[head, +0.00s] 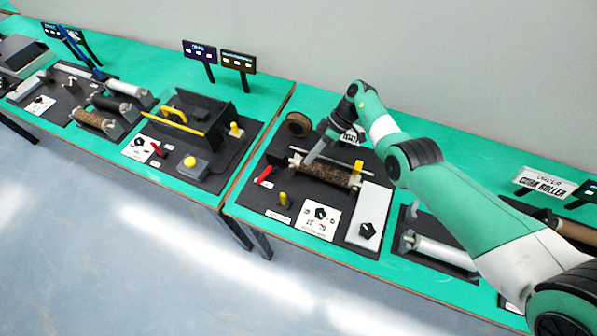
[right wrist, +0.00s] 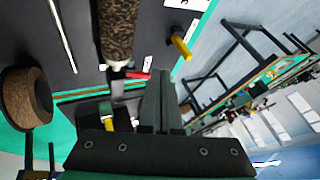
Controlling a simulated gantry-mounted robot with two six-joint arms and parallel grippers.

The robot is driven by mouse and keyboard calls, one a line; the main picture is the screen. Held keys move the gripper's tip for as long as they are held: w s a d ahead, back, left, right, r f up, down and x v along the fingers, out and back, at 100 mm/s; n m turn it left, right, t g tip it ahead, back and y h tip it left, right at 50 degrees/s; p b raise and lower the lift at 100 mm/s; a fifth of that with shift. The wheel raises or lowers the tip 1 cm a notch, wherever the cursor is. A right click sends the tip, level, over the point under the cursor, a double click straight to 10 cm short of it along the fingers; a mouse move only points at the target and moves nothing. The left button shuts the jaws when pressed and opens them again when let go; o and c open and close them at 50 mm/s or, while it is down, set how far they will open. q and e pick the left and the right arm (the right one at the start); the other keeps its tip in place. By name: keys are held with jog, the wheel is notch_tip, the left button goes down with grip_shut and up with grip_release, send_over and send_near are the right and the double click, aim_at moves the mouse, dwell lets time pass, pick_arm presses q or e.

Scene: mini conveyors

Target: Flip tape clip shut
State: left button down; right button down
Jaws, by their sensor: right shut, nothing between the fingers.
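My right gripper (head: 312,157) is over the dark station board, close above the left end of the cork-covered roller (head: 325,173). In the right wrist view, its fingers (right wrist: 158,90) are together with nothing between them. The roller (right wrist: 118,28) lies beyond the fingertips in that view. A red lever (head: 264,174) is left of the roller; it also shows near the fingertips in the right wrist view (right wrist: 135,77). I cannot clearly make out which part is the tape clip. My left gripper is not in view.
A brown round reel (head: 298,124) stands behind the roller. A yellow knob (head: 283,199), a dial card (head: 318,217) and a white panel (head: 370,212) are at the front. A neighbouring board with a black box (head: 205,120) stands to the left, beyond a table gap.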

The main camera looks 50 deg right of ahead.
aim_at(283, 199)
jog(key=b+x, duration=0.4)
jog(key=x, duration=0.5)
jog(key=shift+s+f, duration=0.1)
jog(key=shift+f, duration=0.05)
jog(key=a+p, duration=0.2)
jog(key=a, duration=0.1)
jog(key=shift+s+a+p, duration=0.1)
jog(key=shift+s+p, duration=0.2)
jog(key=shift+p, duration=0.1)
jog(key=shift+s+a, duration=0.1)
jog(key=shift+a, duration=0.35)
